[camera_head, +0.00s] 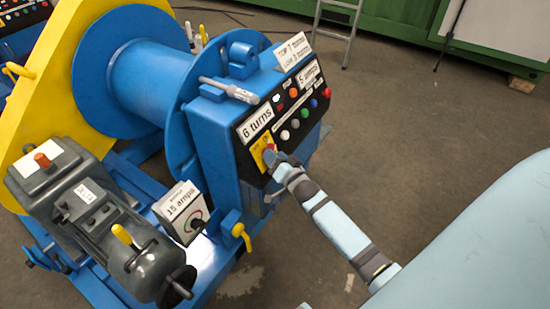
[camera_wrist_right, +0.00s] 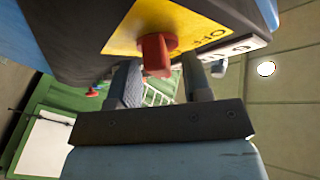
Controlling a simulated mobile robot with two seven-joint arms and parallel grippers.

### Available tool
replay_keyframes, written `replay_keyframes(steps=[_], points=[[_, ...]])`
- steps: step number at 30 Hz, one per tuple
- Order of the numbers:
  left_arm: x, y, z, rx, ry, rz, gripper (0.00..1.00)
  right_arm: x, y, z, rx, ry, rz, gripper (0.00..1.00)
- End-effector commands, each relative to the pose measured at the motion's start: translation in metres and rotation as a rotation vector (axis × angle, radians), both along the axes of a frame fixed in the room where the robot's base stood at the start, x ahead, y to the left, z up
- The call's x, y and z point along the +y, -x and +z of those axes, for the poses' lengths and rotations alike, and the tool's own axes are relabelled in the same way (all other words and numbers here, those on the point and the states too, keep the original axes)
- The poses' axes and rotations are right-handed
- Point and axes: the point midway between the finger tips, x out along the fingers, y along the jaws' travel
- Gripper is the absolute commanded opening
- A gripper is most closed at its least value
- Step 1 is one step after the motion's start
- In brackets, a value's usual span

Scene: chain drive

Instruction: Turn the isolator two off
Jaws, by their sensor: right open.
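A red rotary knob (camera_wrist_right: 155,55) sits on a yellow plate (camera_wrist_right: 190,22) with dark lettering, part of which reads OFF, in the right wrist view. In the head view the yellow plate (camera_head: 260,153) is at the lower left of the black control panel, and my right gripper largely covers the knob. My right gripper (camera_head: 272,160) is open at the plate. In the wrist view its two fingers (camera_wrist_right: 161,75) stand on either side of the knob, with gaps visible; I cannot tell the exact depth. No number marking the isolator is readable. My left gripper is not in view.
The blue control box (camera_head: 218,150) carries several coloured buttons and labels such as "6 turns" (camera_head: 257,123). A "15 amps" box with a dial (camera_head: 182,212) and a grey motor (camera_head: 95,215) stand left. A ladder (camera_head: 340,25) stands behind.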

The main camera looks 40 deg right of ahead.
Motion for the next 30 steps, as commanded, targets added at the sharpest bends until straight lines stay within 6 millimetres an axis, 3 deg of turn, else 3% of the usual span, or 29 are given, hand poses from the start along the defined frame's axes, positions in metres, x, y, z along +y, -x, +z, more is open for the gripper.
replay_keyframes(steps=[8, 14, 15, 30], points=[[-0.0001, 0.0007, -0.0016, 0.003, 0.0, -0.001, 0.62, 0.0, -0.002, -0.0001, 0.001, 0.001, 0.001, 0.45], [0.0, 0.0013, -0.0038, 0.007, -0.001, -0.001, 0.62, 0.0, -0.0018, -0.0001, 0.001, 0.001, 0.001, 0.03], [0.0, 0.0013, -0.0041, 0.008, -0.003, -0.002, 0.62, 0.0, -0.0018, -0.0001, 0.001, 0.001, 0.001, 0.0], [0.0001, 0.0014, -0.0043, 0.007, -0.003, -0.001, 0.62, -0.0018, -0.0017, -0.001, -0.039, 0.102, 0.055, 0.0]])
